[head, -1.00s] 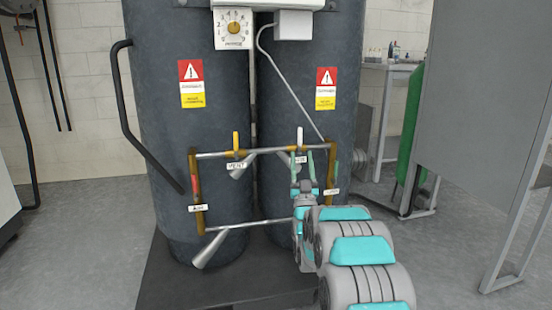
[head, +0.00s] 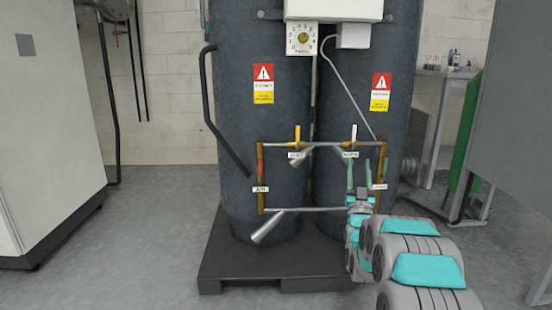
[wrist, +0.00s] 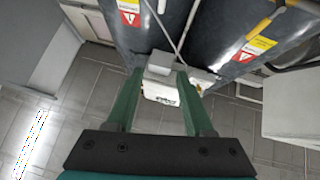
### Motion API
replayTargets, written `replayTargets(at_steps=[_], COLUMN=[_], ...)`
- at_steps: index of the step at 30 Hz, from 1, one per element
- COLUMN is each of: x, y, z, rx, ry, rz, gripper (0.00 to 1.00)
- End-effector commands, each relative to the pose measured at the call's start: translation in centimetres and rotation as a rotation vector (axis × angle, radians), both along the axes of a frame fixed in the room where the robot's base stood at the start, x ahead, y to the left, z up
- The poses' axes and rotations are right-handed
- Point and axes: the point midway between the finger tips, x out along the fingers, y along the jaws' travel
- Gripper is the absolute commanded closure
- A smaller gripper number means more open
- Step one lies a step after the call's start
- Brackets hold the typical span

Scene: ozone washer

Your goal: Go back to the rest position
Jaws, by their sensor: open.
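My gripper (head: 359,166) is open and empty in the head view, its two green fingers pointing up. It appears in front of the right part of the pipe frame (head: 320,209) on two dark grey tanks (head: 262,130). In the wrist view my gripper (wrist: 156,72) also shows open, with a clear gap between the green fingers. A white box (wrist: 160,92) appears beyond this gap, apart from the fingers. My arm reaches in from the lower right of the head view and hides part of the right tank's base.
The tanks stand on a dark pallet (head: 250,270). A white cabinet (head: 45,130) stands at the left. Grey floor (head: 120,265) is free between cabinet and pallet.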

Motion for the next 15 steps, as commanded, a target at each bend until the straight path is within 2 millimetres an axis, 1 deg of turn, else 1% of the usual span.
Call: replayTargets(at_steps=[1, 8, 15], x=[0.1, 0.7, 0.8], y=[0.1, 0.7, 1.7], z=[0.3, 0.6, 0.6], rx=[0.002, 0.019, 0.045], ry=[0.017, 0.138, 0.340], rz=[0.002, 0.013, 0.030], gripper=[0.47, 0.47, 0.47])
